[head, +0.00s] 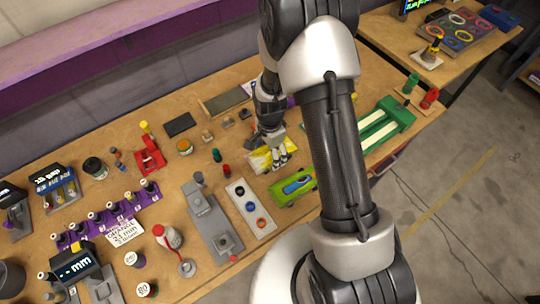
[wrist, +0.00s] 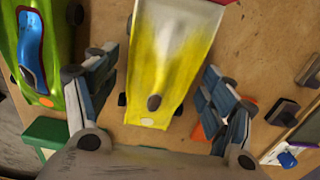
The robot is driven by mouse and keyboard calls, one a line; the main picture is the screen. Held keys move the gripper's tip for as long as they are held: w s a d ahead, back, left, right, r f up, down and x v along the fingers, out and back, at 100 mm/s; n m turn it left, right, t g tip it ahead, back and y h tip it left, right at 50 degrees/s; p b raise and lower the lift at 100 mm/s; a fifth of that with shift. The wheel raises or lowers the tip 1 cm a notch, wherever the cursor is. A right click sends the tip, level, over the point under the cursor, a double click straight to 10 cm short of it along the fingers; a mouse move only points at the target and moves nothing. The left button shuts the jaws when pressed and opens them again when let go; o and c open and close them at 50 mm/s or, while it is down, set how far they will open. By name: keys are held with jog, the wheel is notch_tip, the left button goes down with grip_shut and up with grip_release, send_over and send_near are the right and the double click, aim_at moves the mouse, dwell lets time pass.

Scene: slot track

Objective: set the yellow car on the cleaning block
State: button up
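The yellow car (head: 258,161) lies on the workbench beneath my gripper (head: 277,152) in the head view, partly covered by the fingers. In the wrist view the yellow car (wrist: 170,62), with a pale streak along its top and dark wheels at its sides, sits between the two fingers of my gripper (wrist: 158,75). The fingers are spread wide, one on each side, with gaps between them and the car. I cannot tell for sure which object is the cleaning block.
A green car (head: 293,187) with a blue canopy stands close beside the yellow one; it also shows in the wrist view (wrist: 38,50). A green fixture with cream strips (head: 383,128) lies to the right. A white strip with coloured rings (head: 250,207) and grey tooling (head: 212,222) are nearer.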

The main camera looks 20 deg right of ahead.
jog(key=c, duration=1)
